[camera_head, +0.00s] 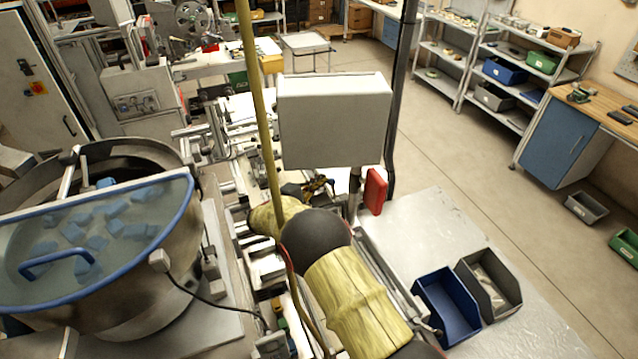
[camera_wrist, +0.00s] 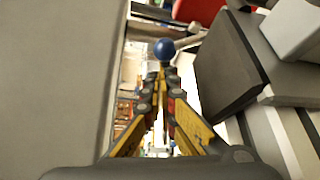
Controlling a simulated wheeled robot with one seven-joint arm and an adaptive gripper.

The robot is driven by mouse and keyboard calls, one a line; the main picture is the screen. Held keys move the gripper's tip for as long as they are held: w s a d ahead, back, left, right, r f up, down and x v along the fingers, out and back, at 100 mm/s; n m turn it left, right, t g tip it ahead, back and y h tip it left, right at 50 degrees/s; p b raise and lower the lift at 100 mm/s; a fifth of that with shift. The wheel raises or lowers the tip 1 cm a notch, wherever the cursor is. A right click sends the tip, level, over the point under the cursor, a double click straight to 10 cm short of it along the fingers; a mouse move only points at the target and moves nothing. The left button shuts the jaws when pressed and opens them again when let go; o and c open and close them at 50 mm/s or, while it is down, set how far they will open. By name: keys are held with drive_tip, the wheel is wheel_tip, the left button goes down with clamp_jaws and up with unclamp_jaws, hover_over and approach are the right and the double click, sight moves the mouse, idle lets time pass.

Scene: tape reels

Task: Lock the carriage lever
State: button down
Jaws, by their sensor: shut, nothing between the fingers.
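A lever with a blue ball knob (camera_wrist: 164,49) shows near the top centre of the wrist view. Its pale metal rod (camera_wrist: 188,41) runs from the knob to the right. I take it to be the carriage lever. My gripper (camera_wrist: 162,70) is shut and empty, with its yellow and black fingers together. Its tips appear just below the knob in the picture; I cannot tell whether they touch it. In the head view my gripper (camera_head: 320,187) is small and partly hidden behind my arm, over the machine. I cannot make out the lever there.
A dark block (camera_wrist: 228,68) lies close right of the fingers. A bowl feeder (camera_head: 130,290) stands left; a blue bin (camera_head: 446,305) stands right.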

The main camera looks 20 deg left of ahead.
drive_tip(key=shift+s+d+r+m+t+b, duration=0.2)
drive_tip(key=shift+m+t+b, duration=0.25)
drive_tip(key=shift+b, duration=1.5)
drive_tip(key=s+d+m+t+b, duration=0.1)
drive_tip(key=m+b, duration=0.1)
drive_tip(key=b, duration=0.6)
drive_tip(key=s+d+r+m+h+b, duration=0.1)
drive_tip(key=s+m+b, duration=0.1)
drive_tip(key=b, duration=0.6)
drive_tip(key=s+d+r+m+t+h+b, duration=0.1)
drive_tip(key=m+b, duration=0.1)
drive_tip(key=b, duration=0.6)
drive_tip(key=shift+s+d+m+t, duration=0.25)
drive_tip(key=shift+s+d+t, duration=0.05)
drive_tip(key=shift+s+t, duration=0.05)
drive_tip(key=s+b, duration=0.1)
drive_tip(key=b, duration=0.3)
drive_tip(key=shift+s+d+b, duration=0.1)
drive_tip(key=shift+d+b, duration=0.3)
drive_tip(key=shift+s+d+r+m+h+b, duration=0.2)
drive_tip(key=shift+s+m+h+b, duration=0.1)
drive_tip(key=shift+m+b, duration=0.7)
drive_tip(key=shift+r, duration=0.2)
